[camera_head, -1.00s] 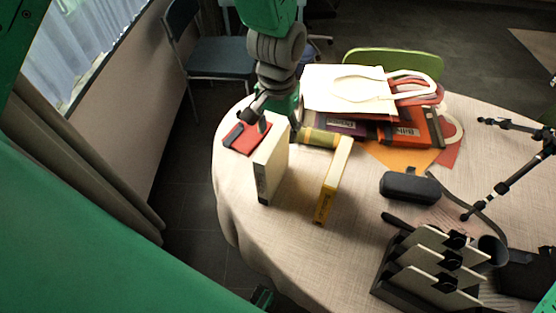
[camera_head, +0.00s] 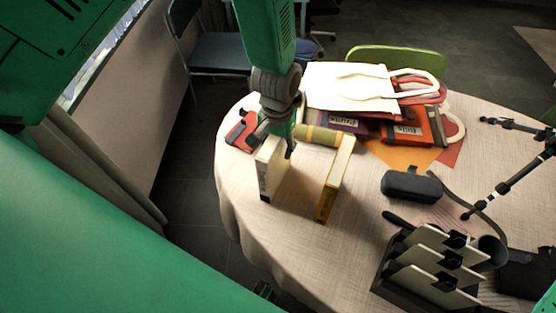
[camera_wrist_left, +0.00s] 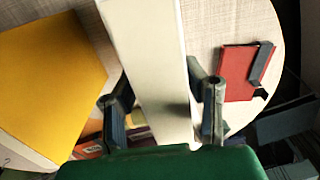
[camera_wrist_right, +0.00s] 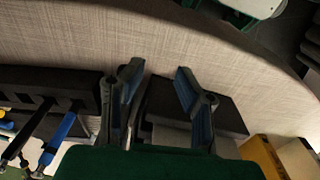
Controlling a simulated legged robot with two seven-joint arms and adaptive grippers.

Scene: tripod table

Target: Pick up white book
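The white book (camera_head: 269,172) stands upright near the table's left edge in the head view. My left gripper (camera_head: 275,143) is over its top, pointing down. In the left wrist view the white book (camera_wrist_left: 150,60) runs between the two fingers of my left gripper (camera_wrist_left: 165,92), which are spread, one on each side. A gap shows on the right side; whether the left finger touches is unclear. My right gripper (camera_wrist_right: 159,69) shows in the right wrist view, with fingers apart and nothing between the tips.
A yellow book (camera_head: 335,180) stands just right of the white book. A red notebook (camera_head: 240,132) lies behind left, and a yellow-green roll (camera_head: 317,135) behind. A black case (camera_head: 411,186), a file holder (camera_head: 430,268) and a tripod (camera_head: 485,205) are to the right.

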